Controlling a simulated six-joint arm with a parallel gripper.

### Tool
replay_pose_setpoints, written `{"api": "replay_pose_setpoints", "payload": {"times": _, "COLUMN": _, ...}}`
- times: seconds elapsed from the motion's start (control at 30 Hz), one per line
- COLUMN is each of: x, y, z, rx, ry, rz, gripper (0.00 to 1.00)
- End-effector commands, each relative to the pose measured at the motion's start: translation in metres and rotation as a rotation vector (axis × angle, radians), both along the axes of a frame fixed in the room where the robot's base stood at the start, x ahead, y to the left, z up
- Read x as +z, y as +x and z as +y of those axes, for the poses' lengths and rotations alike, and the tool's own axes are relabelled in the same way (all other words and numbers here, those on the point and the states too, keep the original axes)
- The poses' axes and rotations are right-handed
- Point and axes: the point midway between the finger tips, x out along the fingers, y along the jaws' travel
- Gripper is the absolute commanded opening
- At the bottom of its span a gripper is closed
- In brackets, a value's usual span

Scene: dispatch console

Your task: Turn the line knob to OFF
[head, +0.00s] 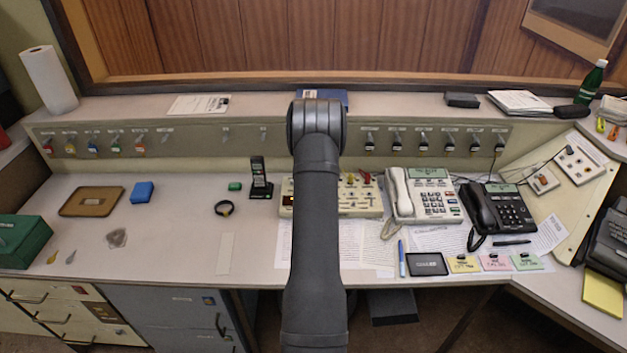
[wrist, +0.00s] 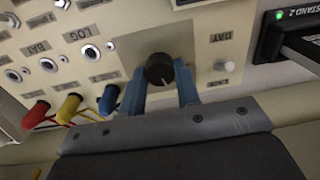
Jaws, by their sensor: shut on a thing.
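In the wrist view, the dark round line knob (wrist: 160,70) stands on a pale plate of the cream console panel (wrist: 215,60). The two blue fingers of my gripper (wrist: 162,84) are on either side of the knob and closed on it. Which way the knob points is hard to read, and no OFF mark is legible. In the head view, my arm covers the knob and my gripper. The cream console (head: 358,208) shows beside the arm there.
In the wrist view, red (wrist: 36,115), yellow (wrist: 69,105) and blue (wrist: 108,99) plugs sit left of the fingers. A black unit (wrist: 288,35) with a green light is at the right. A white phone (head: 425,197) stands right of the console in the head view.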

Motion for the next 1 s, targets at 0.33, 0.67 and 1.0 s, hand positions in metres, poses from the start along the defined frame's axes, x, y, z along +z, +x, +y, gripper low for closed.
{"api": "replay_pose_setpoints", "payload": {"times": 0.33, "x": -0.0009, "y": 0.0001, "z": 0.0006, "rx": 0.326, "ry": 0.001, "rz": 0.001, "gripper": 0.07}}
{"api": "replay_pose_setpoints", "payload": {"times": 0.67, "x": -0.0008, "y": 0.0007, "z": 0.001, "rx": 0.64, "ry": 0.001, "rz": 0.0, "gripper": 0.07}}
{"api": "replay_pose_setpoints", "payload": {"times": 1.0, "x": -0.0007, "y": 0.0004, "z": 0.0011, "rx": 0.91, "ry": 0.001, "rz": 0.002, "gripper": 0.07}}
